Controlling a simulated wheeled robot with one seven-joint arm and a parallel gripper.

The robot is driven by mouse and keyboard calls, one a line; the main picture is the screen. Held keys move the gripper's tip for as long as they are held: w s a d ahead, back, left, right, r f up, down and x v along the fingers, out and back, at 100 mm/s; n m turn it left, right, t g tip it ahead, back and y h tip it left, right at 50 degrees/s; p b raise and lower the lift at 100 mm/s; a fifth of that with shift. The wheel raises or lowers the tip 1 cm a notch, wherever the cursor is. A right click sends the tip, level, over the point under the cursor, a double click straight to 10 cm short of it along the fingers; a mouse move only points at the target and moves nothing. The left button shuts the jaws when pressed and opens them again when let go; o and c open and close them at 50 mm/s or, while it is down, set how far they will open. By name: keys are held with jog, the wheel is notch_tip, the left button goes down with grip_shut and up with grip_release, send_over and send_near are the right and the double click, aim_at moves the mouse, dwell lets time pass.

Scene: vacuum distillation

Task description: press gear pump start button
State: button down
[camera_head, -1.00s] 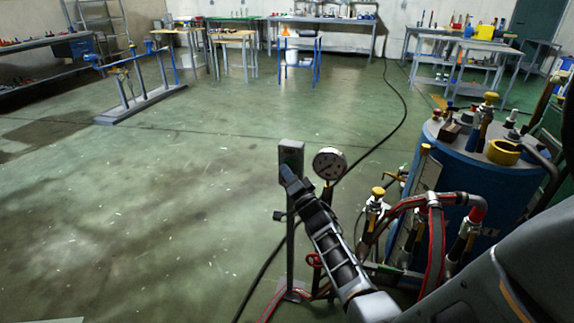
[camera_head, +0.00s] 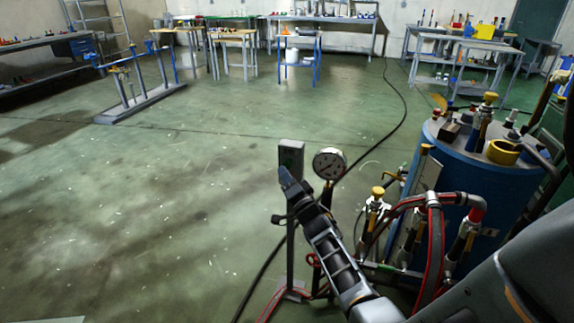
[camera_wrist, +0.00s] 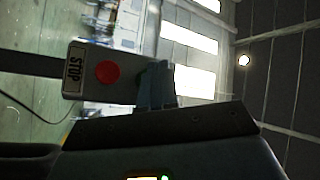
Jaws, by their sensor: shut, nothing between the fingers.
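The button box (camera_head: 291,153) is a small grey box on top of a thin post, in the middle of the head view. A green spot shows on its face. In the wrist view the box (camera_wrist: 88,84) lies sideways, with a red button (camera_wrist: 108,72) beside a STOP label (camera_wrist: 74,67). My gripper (camera_head: 284,172) is shut and empty, its tips at the lower front of the box in the head view. In the wrist view my gripper (camera_wrist: 156,78) overlaps the end of the box away from STOP and hides that part. I cannot tell whether the tips touch it.
A pressure gauge (camera_head: 329,163) stands just right of the box. A blue drum (camera_head: 470,165) with valves and hoses is at the right. A black cable (camera_head: 402,100) crosses the floor. The floor at the left is open.

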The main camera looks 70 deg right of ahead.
jog(key=shift+s+a+b, duration=0.2)
jog(key=shift+a+b, duration=0.15)
jog(key=shift+a, duration=2.45)
jog(key=s+a+f+n+t+y, duration=0.1)
jog(key=s+a+n+y, duration=0.3)
jog(key=a, duration=0.9)
jog(key=s+a+f+n+y, duration=0.1)
jog(key=s+a+n+y, duration=0.35)
jog(key=a, duration=0.75)
jog(key=s+a+r+n+g+y, duration=0.1)
jog(key=s+a+r+n+y, duration=0.1)
jog(key=s+a+r+n, duration=0.3)
jog(key=s+a+r+n+y, duration=0.3)
jog(key=s+a+r+n, duration=0.3)
jog(key=s+a, duration=0.4)
jog(key=s+r, duration=0.1)
jog(key=s, duration=0.2)
jog(key=shift+s+g, duration=0.35)
jog(key=shift+g, duration=0.05)
